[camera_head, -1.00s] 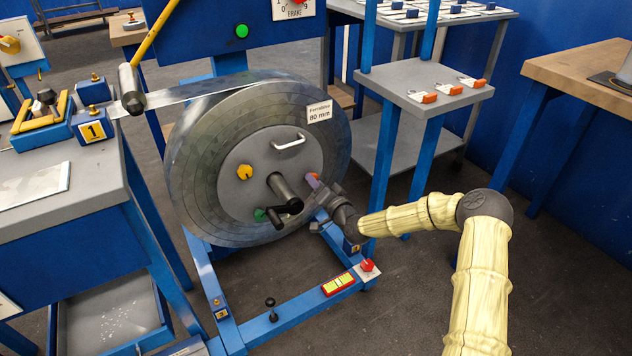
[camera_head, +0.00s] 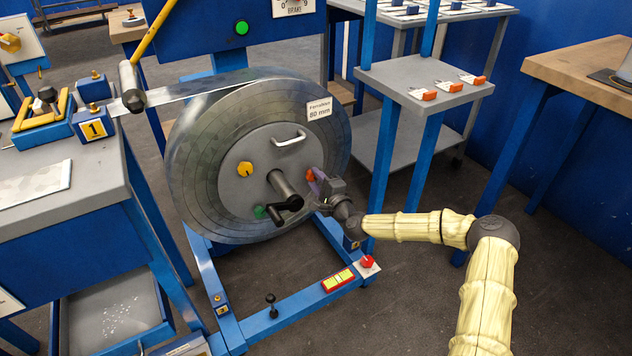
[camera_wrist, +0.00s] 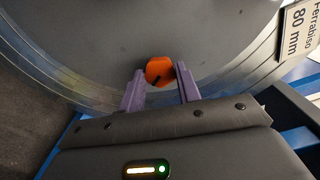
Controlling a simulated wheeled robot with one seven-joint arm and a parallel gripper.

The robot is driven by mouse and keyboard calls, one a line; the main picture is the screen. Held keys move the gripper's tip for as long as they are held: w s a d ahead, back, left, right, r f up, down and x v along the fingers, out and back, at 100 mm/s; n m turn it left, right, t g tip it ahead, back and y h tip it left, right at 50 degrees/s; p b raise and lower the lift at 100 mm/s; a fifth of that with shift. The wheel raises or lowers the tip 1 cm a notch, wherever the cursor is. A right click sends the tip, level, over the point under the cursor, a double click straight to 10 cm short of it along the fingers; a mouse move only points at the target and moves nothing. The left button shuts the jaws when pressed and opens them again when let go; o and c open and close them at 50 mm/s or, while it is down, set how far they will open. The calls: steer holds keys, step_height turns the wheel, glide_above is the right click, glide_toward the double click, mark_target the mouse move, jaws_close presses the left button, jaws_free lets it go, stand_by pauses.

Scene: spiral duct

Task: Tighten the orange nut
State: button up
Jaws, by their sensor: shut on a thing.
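The orange nut (camera_wrist: 160,71) sits on the grey hub plate of the large strip coil. In the head view the nut (camera_head: 310,175) shows as a small orange patch at the hub's right side, partly hidden by my gripper. My gripper (camera_head: 315,180) reaches it from the right. In the wrist view the two purple fingers of my gripper (camera_wrist: 162,82) stand on either side of the nut, shut on its sides. A dark mark shows on the nut's face.
A yellow nut (camera_head: 244,169) and a green nut (camera_head: 260,212) are on the same hub plate. A dark crank (camera_head: 288,203) sticks out from the centre, close left of my gripper. A metal handle (camera_head: 289,138) is above. A blue frame (camera_head: 290,313) lies below.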

steer(key=m, duration=0.5)
steer(key=shift+s+b, duration=0.1)
steer(key=shift+b, duration=0.25)
stand_by(0.3)
steer(key=o, duration=1)
steer(key=shift+c, duration=0.2)
steer(key=shift+s+d, duration=0.4)
steer(key=p+v, duration=0.4)
steer(key=v, duration=1.2)
